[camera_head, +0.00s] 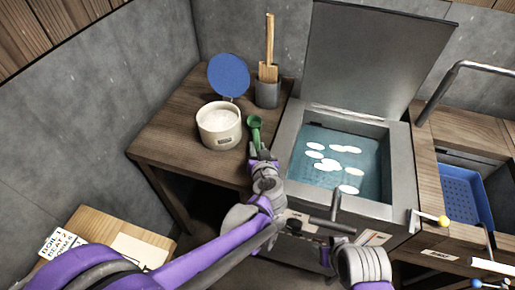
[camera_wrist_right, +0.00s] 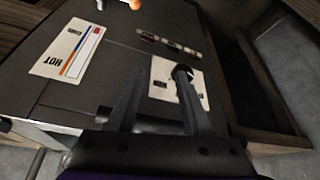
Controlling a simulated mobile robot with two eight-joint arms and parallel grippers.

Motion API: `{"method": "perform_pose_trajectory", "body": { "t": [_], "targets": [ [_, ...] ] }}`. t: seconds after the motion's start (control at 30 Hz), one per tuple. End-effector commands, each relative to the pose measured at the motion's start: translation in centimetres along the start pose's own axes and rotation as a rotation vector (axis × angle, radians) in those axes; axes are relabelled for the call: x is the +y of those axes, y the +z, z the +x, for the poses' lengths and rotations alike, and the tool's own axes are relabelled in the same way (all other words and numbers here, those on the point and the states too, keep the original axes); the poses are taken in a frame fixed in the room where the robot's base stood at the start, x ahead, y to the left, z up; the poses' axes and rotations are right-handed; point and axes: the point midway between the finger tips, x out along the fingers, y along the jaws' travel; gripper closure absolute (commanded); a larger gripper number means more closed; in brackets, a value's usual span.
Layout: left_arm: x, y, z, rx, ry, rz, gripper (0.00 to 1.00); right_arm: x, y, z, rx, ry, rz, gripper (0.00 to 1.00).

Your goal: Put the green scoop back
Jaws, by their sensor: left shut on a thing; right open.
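The green scoop (camera_head: 255,124) is in my left gripper (camera_head: 260,150), which is shut on it. The scoop stands roughly upright just right of a white tub (camera_head: 219,125) filled with white powder, over the wooden table. I cannot tell whether the scoop touches the table. My right gripper (camera_wrist_right: 160,105) is open in the right wrist view, its fingers apart in front of the vat's dark front panel (camera_wrist_right: 125,60). Its fingertips are near a dark knob on a white plate (camera_wrist_right: 163,85). The right fingertips are hard to make out in the head view.
A blue tray (camera_head: 465,195) sits at the right. Free wooden tabletop (camera_head: 175,130) lies left of the tub.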

Motion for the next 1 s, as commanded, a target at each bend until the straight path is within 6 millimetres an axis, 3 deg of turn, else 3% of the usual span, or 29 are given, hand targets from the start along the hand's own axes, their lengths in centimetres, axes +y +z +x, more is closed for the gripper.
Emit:
{"method": "perform_pose_trajectory", "body": {
  "t": [0.23, 0.27, 0.33, 0.7, 0.87, 1.0],
  "targets": [
    [0.1, 0.3, 0.1, 0.0, 0.0, 0.0, 1.0, 0.0, 0.1, 0.2, -0.001, 0.0, 0.0, 0.5],
    [0.0, 0.2, 0.1, 0.0, 0.0, 0.0, 0.7, 0.0, 0.1, 0.1, 0.0, 0.0, 0.0, 0.5],
    [0.0, 0.2, 0.1, 0.0, 0.0, 0.0, 0.61, 0.0, 0.1, 0.1, 0.0, 0.0, 0.0, 0.5],
    [0.0, -0.2, -0.4, 0.0, 0.0, 0.0, 0.61, 0.0, -0.1, -0.2, 0.001, 0.0, 0.0, 0.5],
    [0.0, -0.2, -3.0, 0.001, 0.003, 0.0, 0.61, 0.0, -0.3, -0.7, 0.002, 0.0, 0.0, 0.5],
    [0.1, -0.3, -6.2, 0.001, 0.004, 0.001, 0.61, 0.0, -0.5, -1.2, 0.004, 0.0, 0.0, 0.5]
  ]
}}
